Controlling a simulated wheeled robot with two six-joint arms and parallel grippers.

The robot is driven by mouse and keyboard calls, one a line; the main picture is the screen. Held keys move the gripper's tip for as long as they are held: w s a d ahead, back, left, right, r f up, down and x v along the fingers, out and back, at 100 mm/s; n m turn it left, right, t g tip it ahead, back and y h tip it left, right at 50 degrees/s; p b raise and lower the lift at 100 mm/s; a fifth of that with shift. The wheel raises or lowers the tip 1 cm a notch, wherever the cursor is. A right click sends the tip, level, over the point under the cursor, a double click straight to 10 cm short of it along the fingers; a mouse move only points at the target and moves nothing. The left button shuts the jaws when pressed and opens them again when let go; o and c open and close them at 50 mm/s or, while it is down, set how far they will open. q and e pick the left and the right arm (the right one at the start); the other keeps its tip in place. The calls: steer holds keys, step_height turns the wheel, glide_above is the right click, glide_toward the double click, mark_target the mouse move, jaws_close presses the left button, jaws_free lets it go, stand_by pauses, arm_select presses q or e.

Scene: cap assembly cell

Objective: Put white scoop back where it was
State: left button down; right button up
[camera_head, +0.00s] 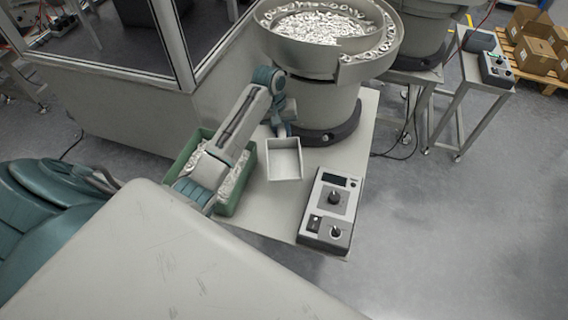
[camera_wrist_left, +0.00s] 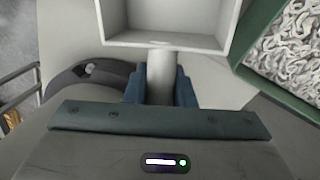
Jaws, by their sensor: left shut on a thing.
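The white scoop (camera_head: 284,160) is an empty, open square box with a short handle. It is over the table (camera_head: 270,207) between the green bin and the bowl feeder, and I cannot tell whether it touches the tabletop. My left gripper (camera_head: 284,131) is shut on its handle at the far side. In the left wrist view, the scoop (camera_wrist_left: 170,42) fills the top middle, and the blue fingers of my left gripper (camera_wrist_left: 161,88) clasp the white handle from both sides. My right gripper is not in view.
A green bin (camera_head: 248,178) of white caps stands left of the scoop, partly behind my left arm. The bowl feeder (camera_head: 318,100), with caps in its bowl, stands behind. A control box (camera_head: 332,210) lies at the right front. A narrow strip of table is clear in front.

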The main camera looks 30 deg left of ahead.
mark_target(282, 143)
arm_select(q)
steer(key=shift+w+f, duration=0.1)
steer(key=shift+f, duration=0.45)
step_height(282, 143, down, 5)
steer(key=shift+r+p, duration=0.1)
steer(key=shift+p, duration=0.45)
steer(key=shift+f+p, duration=0.35)
steer(key=shift+f, duration=2.05)
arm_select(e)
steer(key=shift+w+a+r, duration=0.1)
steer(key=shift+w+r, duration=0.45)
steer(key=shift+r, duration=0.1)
arm_select(q)
steer(key=shift+f, duration=0.1)
steer(key=c, duration=1.2)
jaws_free()
step_height(282, 143, up, 12)
steer(key=s+a+b, duration=0.1)
steer(key=a+b, duration=0.1)
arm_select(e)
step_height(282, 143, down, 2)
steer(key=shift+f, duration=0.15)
